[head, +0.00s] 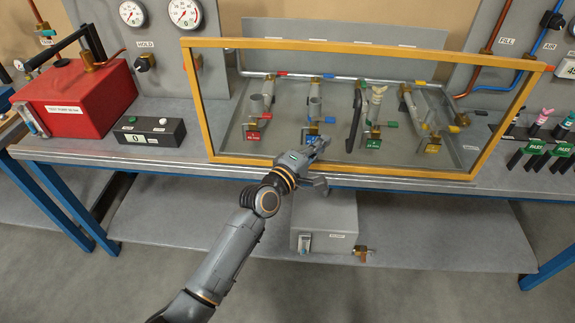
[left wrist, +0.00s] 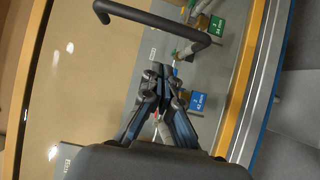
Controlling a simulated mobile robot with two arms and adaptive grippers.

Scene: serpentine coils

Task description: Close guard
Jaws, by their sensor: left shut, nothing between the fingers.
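The guard (head: 330,166) is a clear panel in a yellow-orange frame along the front of the bench, with fixtures showing through it. I cannot tell whether it is fully shut. A black bar handle (head: 355,120) shows upright near its middle, and it looms at the top of the left wrist view (left wrist: 150,20). My left gripper (head: 320,146) is shut and empty, in front of the panel's lower part, left of and below the handle. In the left wrist view its closed fingertips (left wrist: 158,78) are apart from the handle. My right gripper is not in view.
Behind the panel stand several tilted tubes with colored tags (head: 374,142). A red box (head: 80,98) and a small display unit (head: 148,132) sit to the left. Labelled green-tagged parts (head: 562,150) sit at the right. A grey box (head: 324,222) stands on the lower shelf.

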